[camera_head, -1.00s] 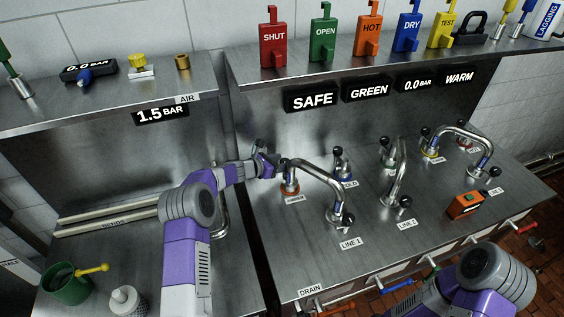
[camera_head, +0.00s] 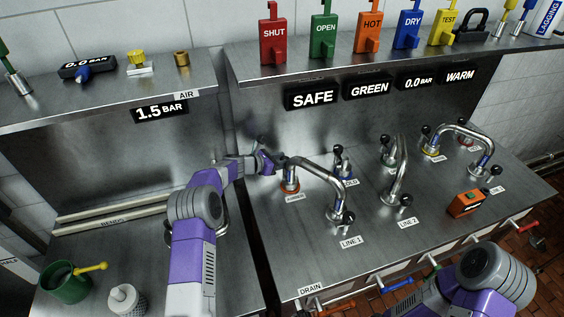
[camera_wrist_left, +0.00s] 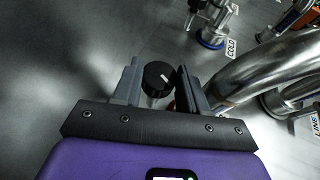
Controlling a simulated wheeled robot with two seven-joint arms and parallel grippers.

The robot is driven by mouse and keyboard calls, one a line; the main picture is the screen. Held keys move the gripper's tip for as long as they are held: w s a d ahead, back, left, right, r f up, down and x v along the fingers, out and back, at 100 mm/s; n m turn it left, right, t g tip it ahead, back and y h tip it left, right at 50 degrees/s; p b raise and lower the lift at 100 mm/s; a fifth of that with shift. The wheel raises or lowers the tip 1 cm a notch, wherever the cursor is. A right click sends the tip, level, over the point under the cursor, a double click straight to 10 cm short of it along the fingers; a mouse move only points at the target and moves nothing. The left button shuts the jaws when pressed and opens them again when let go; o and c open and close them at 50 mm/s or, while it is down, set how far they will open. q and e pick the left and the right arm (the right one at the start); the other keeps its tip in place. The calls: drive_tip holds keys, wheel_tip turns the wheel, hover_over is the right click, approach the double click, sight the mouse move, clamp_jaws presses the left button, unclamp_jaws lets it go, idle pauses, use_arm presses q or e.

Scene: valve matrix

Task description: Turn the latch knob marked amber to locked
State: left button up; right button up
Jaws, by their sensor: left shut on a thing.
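The latch knob (camera_wrist_left: 158,75) is black-topped with a small white mark and sits between the two fingers of my left gripper (camera_wrist_left: 155,85) in the left wrist view. My left gripper (camera_head: 277,160) is shut on it in the head view, beside the orange-ringed fitting (camera_head: 290,186) at the left end of the first bent pipe. A small label (camera_head: 294,198) lies in front of that fitting, too small to read surely. The gripper largely hides the knob in the head view. My right arm shows at the lower right, but its gripper is out of view.
A bent steel pipe (camera_head: 326,178) rises just right of the gripper. A blue-ringed fitting (camera_head: 346,174) with black knobs stands behind it. More pipes, such as the line 2 pipe (camera_head: 399,170), and an orange box (camera_head: 465,204) are farther right.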

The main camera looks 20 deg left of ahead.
use_arm(q)
drive_tip(key=shift+w+a+m+g+h+b, duration=0.15)
drive_tip(key=shift+m+g+h+b, duration=0.55)
drive_tip(key=shift+b, duration=0.4)
drive_tip(key=shift+m+b, duration=0.35)
drive_tip(key=shift+m, duration=0.05)
drive_tip(key=shift+r, duration=0.1)
drive_tip(key=o, duration=0.8)
drive_tip(key=shift+v, duration=3.75)
drive_tip(key=shift+a, duration=0.1)
drive_tip(key=shift+c, duration=0.2)
